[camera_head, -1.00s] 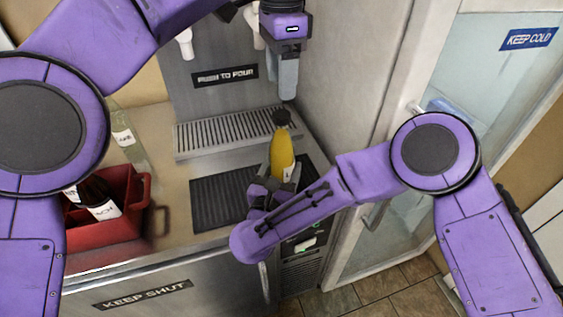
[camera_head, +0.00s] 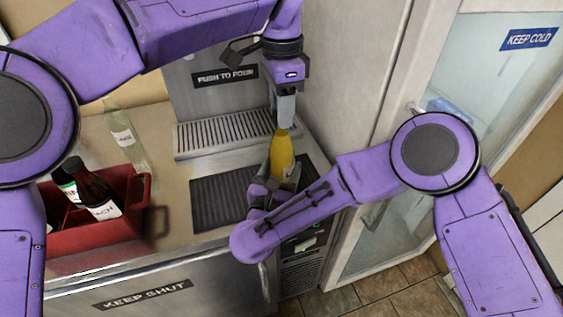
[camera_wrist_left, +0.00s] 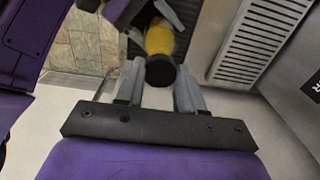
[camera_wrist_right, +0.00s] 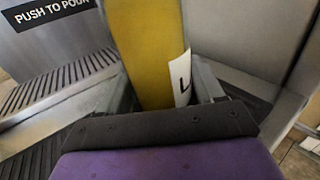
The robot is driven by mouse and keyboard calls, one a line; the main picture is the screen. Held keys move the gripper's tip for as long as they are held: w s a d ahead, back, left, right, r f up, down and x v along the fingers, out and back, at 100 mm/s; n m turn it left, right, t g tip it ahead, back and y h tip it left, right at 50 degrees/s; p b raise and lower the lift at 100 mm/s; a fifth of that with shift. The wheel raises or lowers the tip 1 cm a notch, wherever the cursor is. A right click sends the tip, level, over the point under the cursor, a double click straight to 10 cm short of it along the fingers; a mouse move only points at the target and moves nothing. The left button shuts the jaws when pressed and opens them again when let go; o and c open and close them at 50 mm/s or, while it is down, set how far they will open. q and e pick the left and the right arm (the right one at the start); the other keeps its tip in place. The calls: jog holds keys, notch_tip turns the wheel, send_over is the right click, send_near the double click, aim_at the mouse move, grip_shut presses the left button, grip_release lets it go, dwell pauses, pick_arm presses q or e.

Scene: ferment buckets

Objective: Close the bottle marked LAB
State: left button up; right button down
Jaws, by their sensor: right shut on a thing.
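A bottle of yellow liquid (camera_head: 282,154) stands upright over the dark drip mat; it also shows in the right wrist view (camera_wrist_right: 148,45). Its white label (camera_wrist_right: 182,80) shows an "L"; the rest is hidden. My right gripper (camera_head: 274,185) is shut on the bottle's lower body. My left gripper (camera_head: 286,112) points down right over the bottle's top and hides it in the head view. In the left wrist view, the dark round cap (camera_wrist_left: 160,72) is at the bottle's mouth, between the open left fingers (camera_wrist_left: 159,85). I cannot tell how tight the cap is.
A red crate (camera_head: 140,205) with dark bottles (camera_head: 95,190) stands on the counter at left. A clear bottle (camera_head: 125,140) is behind it. A steel dispenser with a drip grate (camera_head: 235,131) is behind the yellow bottle. A glass-door fridge (camera_head: 395,210) stands at right.

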pick_arm(q)
jog(key=m, duration=0.7)
jog(key=shift+f+m, duration=0.1)
jog(key=shift+m, duration=0.2)
jog(key=m, duration=0.3)
jog(key=shift+m, duration=0.3)
jog(key=m, duration=0.9)
jog(key=shift+m, duration=0.3)
jog(key=m, duration=1.6)
jog(key=o, duration=1.2)
jog(key=shift+o, duration=0.2)
